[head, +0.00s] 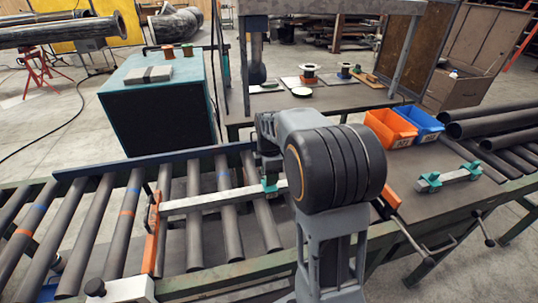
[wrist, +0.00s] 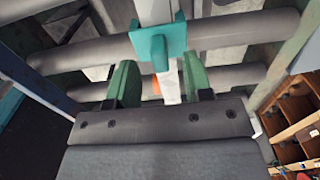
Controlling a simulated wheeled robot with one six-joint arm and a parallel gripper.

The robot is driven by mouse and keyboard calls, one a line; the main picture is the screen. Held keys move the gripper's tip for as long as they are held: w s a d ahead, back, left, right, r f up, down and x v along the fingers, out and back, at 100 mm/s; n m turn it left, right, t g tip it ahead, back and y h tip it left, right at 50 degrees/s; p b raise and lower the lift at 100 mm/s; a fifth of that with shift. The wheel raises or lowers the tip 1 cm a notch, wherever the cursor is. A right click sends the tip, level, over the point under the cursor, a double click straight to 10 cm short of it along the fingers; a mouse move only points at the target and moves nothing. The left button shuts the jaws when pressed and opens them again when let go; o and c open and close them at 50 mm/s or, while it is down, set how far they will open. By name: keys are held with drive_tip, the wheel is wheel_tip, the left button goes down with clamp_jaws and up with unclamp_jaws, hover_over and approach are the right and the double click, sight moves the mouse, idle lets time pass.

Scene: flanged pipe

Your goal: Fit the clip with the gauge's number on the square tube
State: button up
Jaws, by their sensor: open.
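A pale square tube (head: 213,201) lies across the rollers, running right from an orange bracket (head: 151,235). A teal clip (head: 269,186) sits on the tube near its right end. In the wrist view the clip (wrist: 158,42) is a flat plate across the tube (wrist: 156,12), with a tab pointing toward my gripper. My gripper (wrist: 159,68) is open, its green fingers on either side of the tab with gaps. In the head view my arm partly covers that end. I cannot make out a number on the clip or identify a gauge reading.
Another pale bar (head: 452,176) with teal pieces lies on the right plate. An orange bin (head: 390,128) and a blue bin (head: 420,122) stand behind it. Dark pipes lie far right.

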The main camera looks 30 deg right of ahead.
wheel_tip(320, 180, up, 11)
idle(0.4)
drive_tip(key=shift+r, duration=0.1)
idle(0.3)
drive_tip(key=m, duration=1)
hover_over(269, 192)
wheel_tip(269, 192, down, 4)
drive_tip(key=f, duration=0.1)
drive_tip(key=s+a+f+m+t, duration=0.1)
drive_tip(key=s+a+m, duration=0.1)
drive_tip(key=s+a, duration=0.2)
drive_tip(key=s+a+f+m+t, duration=0.1)
drive_tip(key=s+a+m+t, duration=0.1)
drive_tip(key=s, duration=0.7)
drive_tip(key=shift+s+a+m+t, duration=0.3)
drive_tip(key=shift+a+m, duration=0.5)
drive_tip(key=shift+a, duration=0.45)
